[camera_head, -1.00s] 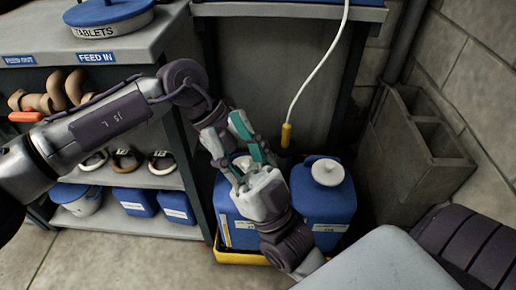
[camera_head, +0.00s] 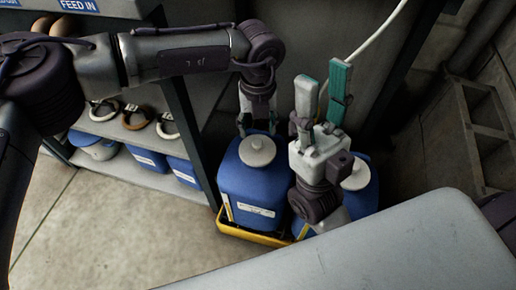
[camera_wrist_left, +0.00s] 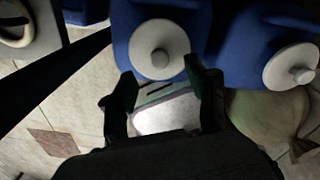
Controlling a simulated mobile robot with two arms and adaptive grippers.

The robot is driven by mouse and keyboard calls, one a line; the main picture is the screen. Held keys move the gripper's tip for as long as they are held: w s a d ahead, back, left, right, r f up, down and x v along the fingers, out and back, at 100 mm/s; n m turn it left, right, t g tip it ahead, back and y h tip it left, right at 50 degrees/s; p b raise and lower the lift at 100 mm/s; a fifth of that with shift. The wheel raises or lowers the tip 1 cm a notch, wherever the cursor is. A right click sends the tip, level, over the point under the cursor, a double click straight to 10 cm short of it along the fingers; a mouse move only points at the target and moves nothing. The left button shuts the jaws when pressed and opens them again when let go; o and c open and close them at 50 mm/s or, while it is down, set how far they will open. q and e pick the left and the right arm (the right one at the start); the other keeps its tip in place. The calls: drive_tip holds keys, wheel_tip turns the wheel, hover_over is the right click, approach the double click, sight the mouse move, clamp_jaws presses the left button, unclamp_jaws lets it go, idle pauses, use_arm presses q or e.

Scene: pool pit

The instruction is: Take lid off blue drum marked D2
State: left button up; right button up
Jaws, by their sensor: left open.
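Two blue drums with white round lids stand side by side. The left drum (camera_head: 252,183) has its lid (camera_head: 257,151) on, and its label is too small to read. The right drum (camera_head: 362,200) is partly hidden behind my right gripper; its lid (camera_head: 356,176) shows. I cannot tell which is D2. My left gripper (camera_head: 258,127) is just behind the left drum's lid, pointing down. Its fingers (camera_wrist_left: 163,98) are apart in the left wrist view, with a lid (camera_wrist_left: 160,48) beyond them and the other lid (camera_wrist_left: 291,66) to the right. My right gripper (camera_head: 323,85) points up, fingers apart and empty.
The drums stand in a yellow tray (camera_head: 250,236). A shelf unit (camera_head: 130,150) with rings and blue tubs stands on the left. A white hose (camera_head: 377,34) hangs behind my right gripper. Grey blocks (camera_head: 480,125) are at the right.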

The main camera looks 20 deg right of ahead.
sight(257, 142)
use_arm(q)
drive_tip(key=shift+f, duration=0.55)
wheel_tip(257, 142, down, 4)
drive_tip(key=shift+a+f+b, duration=0.1)
drive_tip(key=shift+f+b, duration=0.1)
drive_tip(key=shift+b, duration=0.95)
drive_tip(key=shift+f, duration=0.4)
drive_tip(key=shift+c, duration=0.3)
drive_tip(key=shift+r, duration=0.1)
clamp_jaws()
